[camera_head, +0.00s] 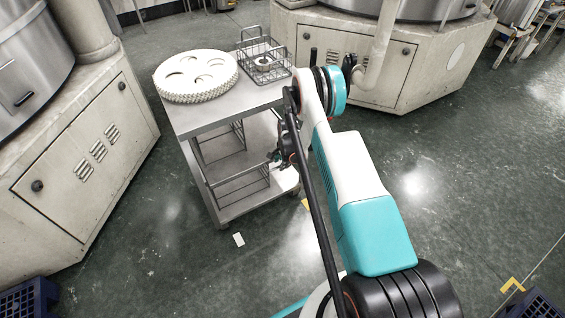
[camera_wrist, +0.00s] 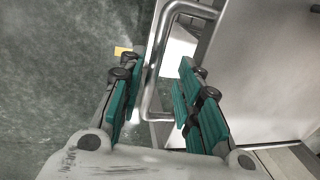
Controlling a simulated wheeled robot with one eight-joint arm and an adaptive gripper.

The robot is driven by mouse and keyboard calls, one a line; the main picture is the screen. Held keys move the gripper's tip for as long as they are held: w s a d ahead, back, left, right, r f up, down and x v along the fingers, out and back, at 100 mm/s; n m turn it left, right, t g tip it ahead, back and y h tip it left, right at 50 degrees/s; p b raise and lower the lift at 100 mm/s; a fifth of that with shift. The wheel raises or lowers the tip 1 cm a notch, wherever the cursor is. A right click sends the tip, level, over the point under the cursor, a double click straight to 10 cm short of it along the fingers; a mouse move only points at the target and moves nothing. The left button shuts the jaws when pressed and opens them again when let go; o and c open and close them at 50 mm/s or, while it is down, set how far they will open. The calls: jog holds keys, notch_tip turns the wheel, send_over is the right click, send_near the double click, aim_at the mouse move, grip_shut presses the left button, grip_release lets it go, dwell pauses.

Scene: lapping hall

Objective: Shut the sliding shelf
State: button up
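A steel cart (camera_head: 225,112) stands at the middle left of the head view, with wire-sided shelves (camera_head: 240,185) below its top. I cannot tell for sure which level slides or how far it is out. My gripper (camera_head: 278,157) is beside the cart's right side at shelf height, partly hidden by my arm. In the wrist view, my gripper (camera_wrist: 160,62) is open, with its teal-padded fingers apart. A bent metal tube, like a handle or rail (camera_wrist: 151,92), runs between the fingers, nearer the left one. I see no clear grip on it.
A white perforated disc stack (camera_head: 197,76) and a wire basket (camera_head: 264,62) sit on the cart top. Large machine housings stand at the left (camera_head: 85,160) and back right (camera_head: 405,70). The floor (camera_head: 455,170) at the right is mostly clear.

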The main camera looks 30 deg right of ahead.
notch_tip(320, 180, up, 12)
jog(key=s, duration=0.2)
jog(key=shift+s, duration=0.15)
dwell(0.5)
jog(key=shift+f, duration=0.1)
jog(key=s+a+r+n+t, duration=0.1)
jog(key=s+a+r+n, duration=0.2)
jog(key=r, duration=0.8)
jog(key=s+a+r+n, duration=0.2)
jog(key=a+r, duration=0.2)
jog(key=r, duration=0.7)
jog(key=s+a+r+n+t, duration=0.1)
jog(key=s+a+r+n, duration=0.2)
jog(key=r, duration=0.8)
jog(key=s+a+r+n+t, duration=0.1)
jog(key=s+a+r+n, duration=0.4)
jog(key=s+r, duration=0.55)
jog(key=s+a+n+t, duration=0.1)
jog(key=s+a+n, duration=0.1)
jog(key=s, duration=0.5)
jog(key=s+a+f+n, duration=0.1)
jog(key=s+a+n, duration=0.1)
jog(key=s, duration=0.6)
jog(key=shift+f+t, duration=0.25)
jog(key=shift+t, duration=0.15)
